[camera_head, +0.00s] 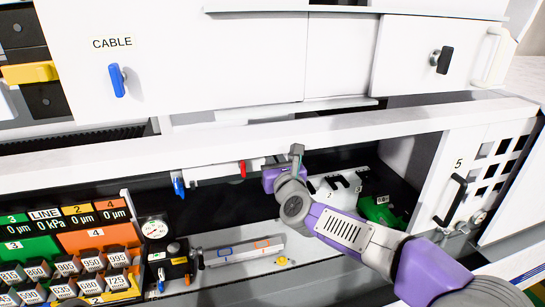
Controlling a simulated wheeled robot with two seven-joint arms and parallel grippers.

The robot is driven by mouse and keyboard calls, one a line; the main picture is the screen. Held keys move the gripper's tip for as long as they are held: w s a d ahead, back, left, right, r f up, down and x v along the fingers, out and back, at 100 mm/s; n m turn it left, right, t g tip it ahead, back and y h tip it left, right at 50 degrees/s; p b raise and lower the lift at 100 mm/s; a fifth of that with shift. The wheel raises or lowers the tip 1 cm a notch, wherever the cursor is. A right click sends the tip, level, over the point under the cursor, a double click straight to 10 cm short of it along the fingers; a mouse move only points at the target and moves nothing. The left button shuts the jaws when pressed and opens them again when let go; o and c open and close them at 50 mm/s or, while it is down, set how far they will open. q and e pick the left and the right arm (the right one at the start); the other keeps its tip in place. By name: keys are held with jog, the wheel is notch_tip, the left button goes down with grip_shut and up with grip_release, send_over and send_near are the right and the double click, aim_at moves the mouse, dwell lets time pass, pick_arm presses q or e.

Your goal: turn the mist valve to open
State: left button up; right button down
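I cannot tell from any readable label which handle is the mist valve. A small blue lever (178,186) hangs down at the left end of a white bar inside the machine bay. A red lever (242,168) stands on the same bar, to the right of the blue one. My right arm reaches in from the lower right, and my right gripper (297,152) is right of the red lever and apart from it in the picture. Its fingers are small and seen edge-on, so their opening is unclear. My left gripper is out of view.
A blue handle (117,80) marked CABLE is on the upper white panel. A white rail (260,133) crosses above the bay. Numbered blocks (65,277) and a gauge (155,228) are at lower left. A white door (470,185) with a black handle stands right.

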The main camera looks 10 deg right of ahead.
jog(key=n, duration=0.4)
jog(key=shift+n, duration=0.3)
jog(key=n, duration=0.4)
jog(key=shift+n+p, duration=0.3)
jog(key=shift+p, duration=0.1)
